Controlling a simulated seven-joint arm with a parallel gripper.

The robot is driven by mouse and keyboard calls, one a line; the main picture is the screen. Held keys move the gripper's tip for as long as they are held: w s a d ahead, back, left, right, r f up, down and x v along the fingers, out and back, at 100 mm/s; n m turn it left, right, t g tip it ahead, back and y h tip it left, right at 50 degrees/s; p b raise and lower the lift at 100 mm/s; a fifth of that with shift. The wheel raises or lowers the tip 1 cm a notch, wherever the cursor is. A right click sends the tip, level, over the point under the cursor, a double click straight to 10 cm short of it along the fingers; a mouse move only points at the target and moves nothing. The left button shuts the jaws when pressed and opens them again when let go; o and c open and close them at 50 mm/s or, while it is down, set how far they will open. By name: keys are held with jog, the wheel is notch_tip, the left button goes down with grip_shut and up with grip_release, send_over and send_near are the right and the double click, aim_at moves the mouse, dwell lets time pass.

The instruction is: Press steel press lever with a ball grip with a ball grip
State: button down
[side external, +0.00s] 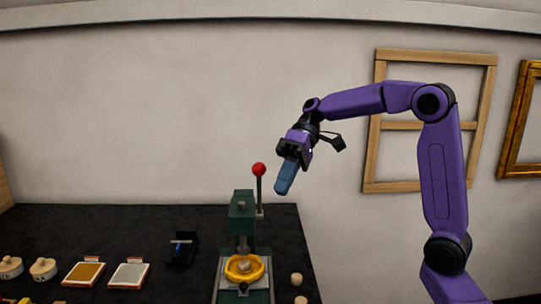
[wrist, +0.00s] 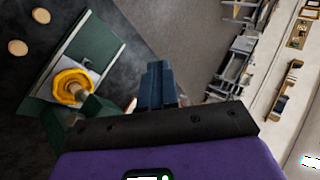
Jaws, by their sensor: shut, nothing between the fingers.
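The steel press lever (side external: 259,190) stands upright at the right side of a green press (side external: 242,218), with a red ball grip (side external: 258,169) on its top. A yellow ring-shaped piece (side external: 244,268) sits on the press base under the ram. My gripper (side external: 284,186) is shut and empty, in the air just right of the ball grip in the side view, fingers pointing down; I cannot tell the gap in depth. In the wrist view my shut blue fingers (wrist: 157,75) show at the middle, and the yellow piece (wrist: 72,87) lies to their left. The red ball is not visible there.
Two lidded pots (side external: 43,268), two small trays (side external: 129,274) and a dark stand with a blue item (side external: 181,248) are on the black table left of the press. Small round wooden pieces (side external: 296,279) lie to its right. Wooden frames (side external: 378,160) are at the wall behind.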

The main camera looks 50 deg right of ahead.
jog(key=w+d+r+t+y, duration=0.2)
jog(key=w+d+r, duration=0.2)
jog(key=d, duration=0.4)
jog(key=w+d+r+m+t+y, duration=0.1)
jog(key=w+d+r+t+y, duration=0.1)
jog(key=d, duration=0.6)
notch_tip(320, 180, up, 3)
jog(key=shift+w+d+f+t, duration=0.2)
jog(key=shift+w+d+t, duration=0.25)
jog(key=shift+w, duration=0.5)
jog(key=shift+a, duration=0.15)
jog(key=s+f+x, duration=0.1)
jog(key=s+x, duration=0.1)
jog(key=x, duration=1)
jog(key=shift+a, duration=0.5)
jog(key=shift+s+f, duration=0.1)
